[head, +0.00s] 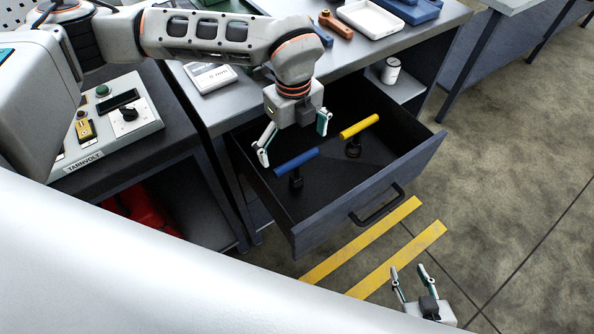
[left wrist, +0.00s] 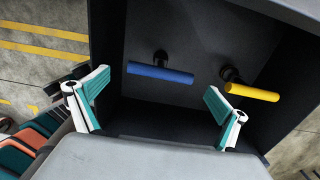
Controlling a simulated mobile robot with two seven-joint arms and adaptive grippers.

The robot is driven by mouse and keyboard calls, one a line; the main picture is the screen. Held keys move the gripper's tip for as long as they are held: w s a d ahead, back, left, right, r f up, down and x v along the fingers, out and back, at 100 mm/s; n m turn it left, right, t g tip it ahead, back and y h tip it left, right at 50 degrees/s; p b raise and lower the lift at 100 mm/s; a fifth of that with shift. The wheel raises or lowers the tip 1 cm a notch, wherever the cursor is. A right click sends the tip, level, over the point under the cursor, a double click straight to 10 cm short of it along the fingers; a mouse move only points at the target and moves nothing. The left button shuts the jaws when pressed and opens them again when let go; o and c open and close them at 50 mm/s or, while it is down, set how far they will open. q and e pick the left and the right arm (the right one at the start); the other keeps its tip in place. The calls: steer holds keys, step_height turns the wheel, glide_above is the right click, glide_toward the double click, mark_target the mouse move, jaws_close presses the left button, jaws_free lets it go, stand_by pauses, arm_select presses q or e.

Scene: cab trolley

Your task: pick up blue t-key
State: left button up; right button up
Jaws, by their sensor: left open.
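The blue t-key (head: 296,160) stands in the open dark drawer (head: 300,240), its bar on a black stem. A yellow t-key (head: 359,126) stands to its right in the same drawer. My left gripper (head: 294,140) is open and empty just above the blue bar, its fingers apart and to either side. In the left wrist view the blue t-key (left wrist: 160,73) lies ahead of the open fingers and between their lines, with the yellow t-key (left wrist: 252,92) to the right. My right gripper (head: 411,277) is open and empty, low over the floor at the bottom right.
The worktop (head: 350,50) above the drawer holds a white tray (head: 371,18), blue trays and a white box (head: 210,77). A white jar (head: 390,70) stands on a shelf at right. A control box (head: 115,118) is at left. The drawer walls surround the keys.

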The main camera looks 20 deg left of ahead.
mark_target(296, 159)
arm_select(q)
steer(key=f, duration=0.5)
steer(key=shift+d+f, duration=0.3)
steer(key=shift+f, duration=0.05)
steer(key=c, duration=1.5)
steer(key=shift+r, duration=0.15)
